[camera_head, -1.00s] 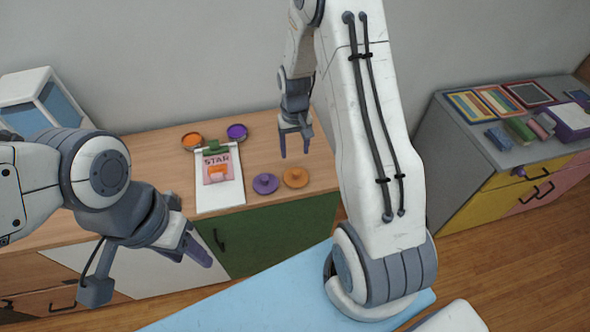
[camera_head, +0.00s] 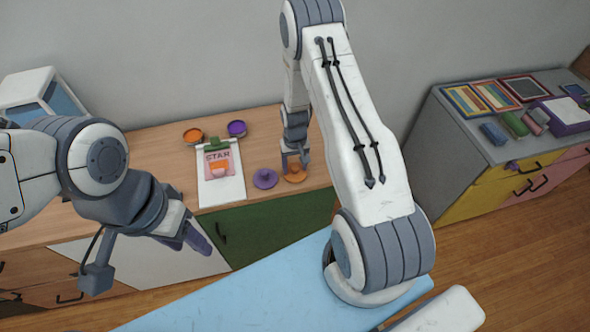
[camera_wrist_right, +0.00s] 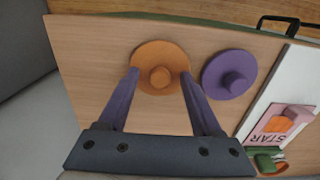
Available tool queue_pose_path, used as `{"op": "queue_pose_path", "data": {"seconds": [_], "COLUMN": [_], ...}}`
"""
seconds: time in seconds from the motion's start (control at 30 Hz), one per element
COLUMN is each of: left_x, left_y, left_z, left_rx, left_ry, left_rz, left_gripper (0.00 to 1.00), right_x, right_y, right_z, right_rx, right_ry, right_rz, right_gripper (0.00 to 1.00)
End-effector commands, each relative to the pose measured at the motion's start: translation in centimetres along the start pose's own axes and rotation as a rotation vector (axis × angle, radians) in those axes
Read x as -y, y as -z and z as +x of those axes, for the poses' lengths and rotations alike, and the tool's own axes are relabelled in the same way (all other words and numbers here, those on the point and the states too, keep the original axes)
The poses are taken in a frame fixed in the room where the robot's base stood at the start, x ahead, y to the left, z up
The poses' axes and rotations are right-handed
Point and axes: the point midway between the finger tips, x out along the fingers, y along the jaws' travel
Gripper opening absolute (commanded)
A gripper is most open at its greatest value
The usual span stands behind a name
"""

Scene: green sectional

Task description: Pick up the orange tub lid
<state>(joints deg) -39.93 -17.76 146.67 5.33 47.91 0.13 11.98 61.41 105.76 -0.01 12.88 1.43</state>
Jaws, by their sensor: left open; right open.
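The orange tub lid (camera_head: 294,178) lies flat on the wooden counter, knob up. It also shows in the right wrist view (camera_wrist_right: 160,55). My right gripper (camera_head: 295,168) is open and low over the lid, its fingers pointing down. In the right wrist view its two fingertips (camera_wrist_right: 160,72) are on either side of the lid's round knob, with nothing held. Whether the fingertips touch the lid is unclear. My left gripper (camera_head: 195,240) is open and empty, in front of the cabinet, away from the lid.
A purple lid (camera_head: 265,179) lies just beside the orange one. An orange tub (camera_head: 193,136) and a purple tub (camera_head: 237,129) stand at the back. A clipboard (camera_head: 222,190) with a STAR card lies to the left. A grey cabinet (camera_head: 430,145) stands at the right.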

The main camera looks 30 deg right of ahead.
Motion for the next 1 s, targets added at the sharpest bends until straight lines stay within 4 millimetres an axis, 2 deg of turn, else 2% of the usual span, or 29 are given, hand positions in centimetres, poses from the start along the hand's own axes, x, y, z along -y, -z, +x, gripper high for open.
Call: {"op": "queue_pose_path", "data": {"seconds": [0.27, 0.3, 0.43, 0.8, 1.0], "left_x": [0.0, 0.0, 0.0, 0.0, 0.1], "left_y": [0.0, 0.0, 0.0, 0.0, 0.0], "left_z": [-0.1, -0.1, -0.1, 0.0, 0.7], "left_rx": [0.000, 0.000, 0.000, 0.000, 0.000], "left_ry": [0.000, 0.000, 0.000, 0.000, 0.000], "left_rz": [0.000, 0.000, 0.000, 0.000, 0.000], "left_gripper": [0.50, 0.50, 0.50, 0.50, 0.50], "right_x": [0.0, 0.0, 0.0, 0.0, 0.0], "right_y": [0.0, 0.0, 0.0, 0.1, 0.1], "right_z": [0.3, 0.3, 0.3, 0.2, -1.0], "right_rx": [-0.002, -0.002, -0.001, -0.001, -0.004], "right_ry": [0.000, 0.000, 0.000, 0.000, 0.000], "right_rz": [0.000, 0.000, 0.000, 0.000, 0.000], "right_gripper": [0.66, 0.51, 0.01, 0.00, 0.00]}}
